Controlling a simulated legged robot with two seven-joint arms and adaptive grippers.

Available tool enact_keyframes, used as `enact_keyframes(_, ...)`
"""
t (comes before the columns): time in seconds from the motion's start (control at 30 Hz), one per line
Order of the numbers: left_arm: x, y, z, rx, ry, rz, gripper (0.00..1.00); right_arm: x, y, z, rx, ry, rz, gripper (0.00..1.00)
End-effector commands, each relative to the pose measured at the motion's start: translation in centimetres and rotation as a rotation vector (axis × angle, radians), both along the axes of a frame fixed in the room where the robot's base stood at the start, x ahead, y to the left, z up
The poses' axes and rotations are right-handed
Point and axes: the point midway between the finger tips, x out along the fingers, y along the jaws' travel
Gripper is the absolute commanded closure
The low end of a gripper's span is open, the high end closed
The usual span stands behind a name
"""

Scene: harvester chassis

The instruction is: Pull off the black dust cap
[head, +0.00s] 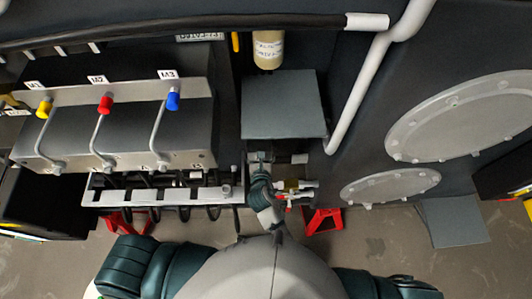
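One of my arms, teal and white, rises from below my torso in the middle of the head view; it seems to be my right arm. Its gripper (258,158) is at the lower edge of a grey box (283,105); it is too small to tell whether it is open or shut. A small group of brass and silver fittings (293,187) sits just right of this arm. I cannot make out the black dust cap with certainty; it may be small, in shadow or hidden by the arm. My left gripper is not visible.
A lever block (115,130) with yellow, red and blue knobs stands at left, above a slotted metal rail (160,195) with dark hoses. A white pipe (362,90) runs down right of the box. Red stands (322,220) are on the floor. Round bolted covers (465,115) are at right.

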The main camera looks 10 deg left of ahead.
Motion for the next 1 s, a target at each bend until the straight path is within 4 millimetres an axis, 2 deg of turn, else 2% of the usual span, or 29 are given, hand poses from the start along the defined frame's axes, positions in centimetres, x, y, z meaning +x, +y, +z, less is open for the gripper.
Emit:
enact_keyframes(0.3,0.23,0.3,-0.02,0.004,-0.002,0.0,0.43,0.07,-0.63,-0.01,0.006,0.0,0.0,0.32)
enact_keyframes(0.37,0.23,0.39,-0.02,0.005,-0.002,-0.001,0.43,0.08,-0.77,-0.01,0.008,0.001,-0.001,0.45)
enact_keyframes(0.57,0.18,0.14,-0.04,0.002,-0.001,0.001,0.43,0.1,-0.74,-0.04,0.007,0.001,-0.002,0.95)
enact_keyframes(0.6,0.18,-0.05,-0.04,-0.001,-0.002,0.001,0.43,0.13,-0.71,-0.04,0.005,0.001,-0.003,0.96)
enact_keyframes(0.63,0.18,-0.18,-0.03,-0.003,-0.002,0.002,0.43,0.14,-0.69,-0.05,0.004,0.001,-0.004,0.65)
enact_keyframes(0.77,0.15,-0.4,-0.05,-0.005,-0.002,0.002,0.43,0.19,-0.58,-0.06,0.001,0.0,-0.006,0.98)
enact_keyframes(1.0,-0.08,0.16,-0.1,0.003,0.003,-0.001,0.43,0.16,-0.51,-0.11,0.003,0.0,-0.002,1.0)
